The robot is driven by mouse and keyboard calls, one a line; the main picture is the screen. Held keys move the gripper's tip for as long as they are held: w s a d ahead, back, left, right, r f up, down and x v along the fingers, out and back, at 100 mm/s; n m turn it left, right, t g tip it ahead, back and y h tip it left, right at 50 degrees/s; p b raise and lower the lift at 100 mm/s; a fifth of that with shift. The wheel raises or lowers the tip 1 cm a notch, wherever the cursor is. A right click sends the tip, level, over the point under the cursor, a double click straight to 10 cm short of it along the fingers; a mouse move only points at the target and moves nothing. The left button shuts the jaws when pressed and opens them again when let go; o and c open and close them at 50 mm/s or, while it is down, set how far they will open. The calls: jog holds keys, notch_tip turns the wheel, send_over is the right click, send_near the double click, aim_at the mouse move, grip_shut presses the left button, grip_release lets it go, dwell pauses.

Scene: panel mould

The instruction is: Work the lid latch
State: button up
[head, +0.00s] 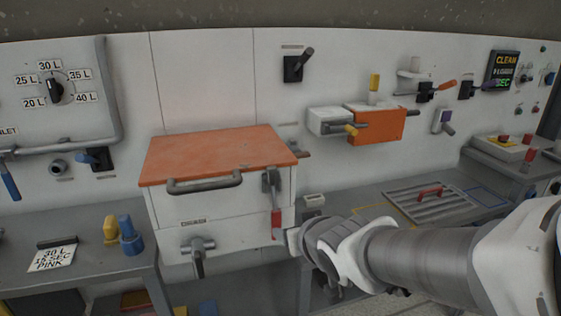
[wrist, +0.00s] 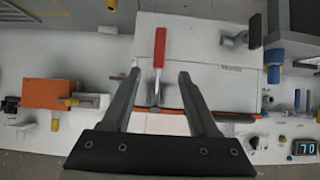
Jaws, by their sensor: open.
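The lid latch (head: 272,205) is on the right part of the white box's front, with a grey upper part and a red handle hanging down. The box (head: 222,215) has an orange lid (head: 215,155), which lies shut with a grey bar handle (head: 205,184) on its front edge. In the wrist view my gripper (wrist: 158,76) is open and empty. The red latch handle (wrist: 160,47) shows beyond the fingertips, roughly centred between them. I cannot tell how far it is from them. In the head view my wrist is just right of the latch, and the fingers are not clearly visible.
A grey tap handle (head: 198,252) sticks out low on the box's front. A yellow bottle (head: 110,229) and a blue bottle (head: 130,235) stand on the left bench by a "30 L 15 SEC PINK" card (head: 52,258). An orange block (head: 376,126) juts from the wall.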

jog(key=shift+v, duration=1.45)
